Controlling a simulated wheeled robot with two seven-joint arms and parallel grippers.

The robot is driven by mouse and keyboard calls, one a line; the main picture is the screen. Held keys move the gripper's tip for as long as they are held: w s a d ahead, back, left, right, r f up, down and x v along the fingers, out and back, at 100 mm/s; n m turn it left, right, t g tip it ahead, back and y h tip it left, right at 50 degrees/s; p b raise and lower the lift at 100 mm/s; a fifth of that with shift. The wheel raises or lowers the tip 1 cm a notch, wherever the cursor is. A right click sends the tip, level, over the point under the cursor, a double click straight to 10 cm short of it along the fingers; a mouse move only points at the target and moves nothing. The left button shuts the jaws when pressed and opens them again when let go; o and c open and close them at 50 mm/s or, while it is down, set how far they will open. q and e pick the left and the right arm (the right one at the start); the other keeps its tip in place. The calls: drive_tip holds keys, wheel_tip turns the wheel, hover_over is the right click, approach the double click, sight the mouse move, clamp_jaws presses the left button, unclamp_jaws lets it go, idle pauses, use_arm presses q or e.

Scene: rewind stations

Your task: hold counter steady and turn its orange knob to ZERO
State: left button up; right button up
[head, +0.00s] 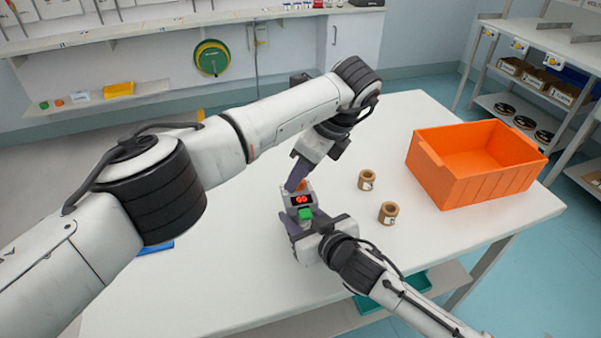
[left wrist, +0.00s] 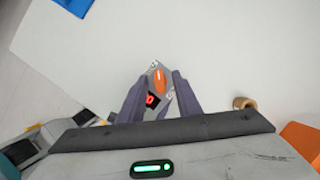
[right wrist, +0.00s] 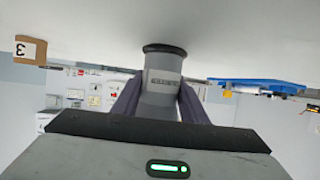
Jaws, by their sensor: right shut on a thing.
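The counter (head: 297,199) stands on the white table, a small grey unit with red digits on a dark display and a green part on its near side. Its orange knob (left wrist: 159,80) shows clearly in the left wrist view and is partly hidden in the head view. My left gripper (left wrist: 161,76) is over the counter from above, fingers apart on either side of the knob with visible gaps. My right gripper (right wrist: 158,92) is shut on the counter's grey body (right wrist: 161,82), low from the near side. The exact digits are too small to read surely.
Two brown cores (head: 367,180) (head: 388,213) stand right of the counter. An orange crate (head: 470,185) sits on the right of the table (head: 230,290). A blue item (head: 155,247) shows at the left, partly hidden by my left arm. The near left table is clear.

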sight(312, 194)
use_arm(q)
drive_tip(key=v, duration=0.7)
drive_tip(key=shift+r, duration=0.3)
use_arm(e)
drive_tip(key=o, duration=1.3)
drive_tip(key=shift+c, duration=0.2)
